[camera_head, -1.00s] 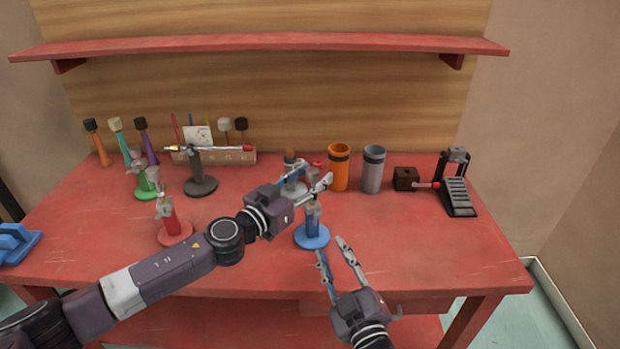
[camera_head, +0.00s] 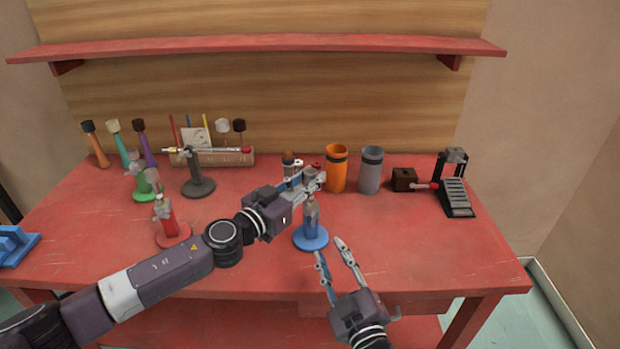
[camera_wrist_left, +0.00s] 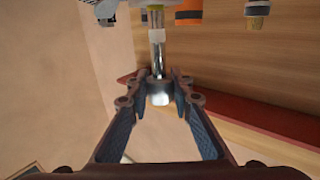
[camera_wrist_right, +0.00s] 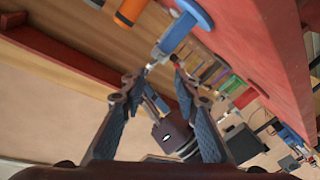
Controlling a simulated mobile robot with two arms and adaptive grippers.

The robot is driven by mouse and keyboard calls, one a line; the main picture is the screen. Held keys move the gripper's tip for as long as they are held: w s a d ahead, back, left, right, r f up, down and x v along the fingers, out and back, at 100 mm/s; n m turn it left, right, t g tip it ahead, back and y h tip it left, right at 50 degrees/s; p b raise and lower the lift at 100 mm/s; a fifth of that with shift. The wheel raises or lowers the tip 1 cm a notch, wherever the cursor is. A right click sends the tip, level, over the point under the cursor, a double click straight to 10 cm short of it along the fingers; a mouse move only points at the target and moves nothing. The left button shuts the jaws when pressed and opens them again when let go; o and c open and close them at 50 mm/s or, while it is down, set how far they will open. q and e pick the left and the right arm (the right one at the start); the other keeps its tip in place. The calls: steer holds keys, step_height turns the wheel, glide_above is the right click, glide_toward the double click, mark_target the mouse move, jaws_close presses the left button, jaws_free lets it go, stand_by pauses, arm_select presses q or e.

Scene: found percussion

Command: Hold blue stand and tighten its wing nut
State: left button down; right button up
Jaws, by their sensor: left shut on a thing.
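The blue stand (camera_head: 310,239) stands upright on the red table, with a round blue base and a blue post. My left gripper (camera_head: 314,180) is shut on the stand's grey upper end, above the post. In the left wrist view, a grey metal piece (camera_wrist_left: 160,88) sits between the fingertips. My right gripper (camera_head: 330,248) is open and empty, in front of and slightly right of the base. In the right wrist view, the blue stand (camera_wrist_right: 182,32) lies beyond the open fingertips. The wing nut is too small or hidden to make out clearly.
An orange cup (camera_head: 337,172) and a grey cup (camera_head: 370,175) stand behind right. A red stand (camera_head: 171,233) and a green stand (camera_head: 144,191) are at left. A black pedal (camera_head: 458,195) is at right.

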mark_target(318, 220)
steer(key=shift+c, duration=0.6)
steer(key=shift+w+a+r, duration=0.1)
steer(key=shift+a+r, duration=0.05)
steer(key=shift+c, duration=0.2)
steer(key=w+a+r+n+g+y, duration=0.2)
steer(key=a+r+n+y, duration=0.3)
steer(key=n, duration=0.4)
steer(key=s+d+n+g+h, duration=0.3)
steer(key=d+n, duration=0.4)
steer(key=n, duration=0.9)
steer(key=shift+h, duration=0.4)
steer(key=x, duration=0.8)
steer(key=d+x, duration=0.1)
steer(key=x, duration=0.3)
steer(key=shift+w+a+f, duration=0.2)
steer(key=shift+w+f, duration=0.1)
steer(key=shift+w, duration=0.25)
steer(key=shift+c, duration=0.2)
